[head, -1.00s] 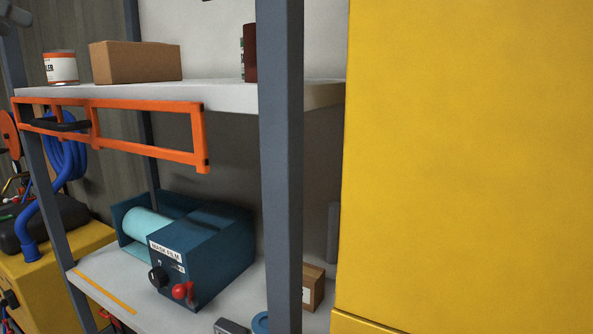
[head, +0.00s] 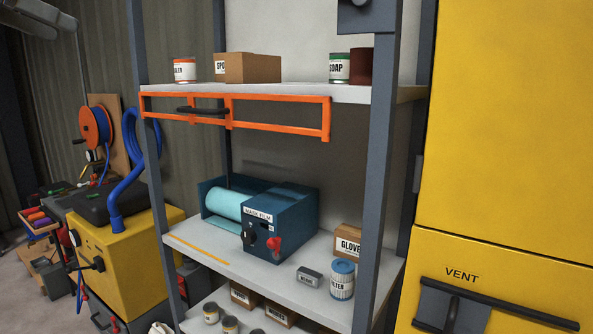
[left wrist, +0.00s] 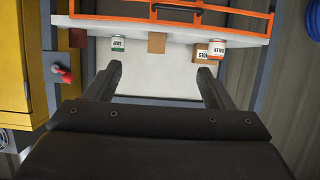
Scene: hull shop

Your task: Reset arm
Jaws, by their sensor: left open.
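My left gripper (left wrist: 159,70) shows in the left wrist view with its two dark fingers spread apart and nothing between them. That view looks upside down. Beyond the fingers are a shelf with an orange rail frame (left wrist: 178,10), cans and cartons, all apart from the fingers as far as I can tell. In the head view, a grey rounded piece (head: 35,18) at the top left corner may be part of my left arm; the fingers cannot be made out there. My right gripper is in neither view.
A grey-post rack holds a white upper shelf (head: 290,93) with cans and cartons, an orange rail (head: 275,99), and a blue film dispenser (head: 285,222) below. A yellow cabinet (head: 510,130) marked VENT stands right. A yellow machine (head: 130,265) with a blue hose stands left.

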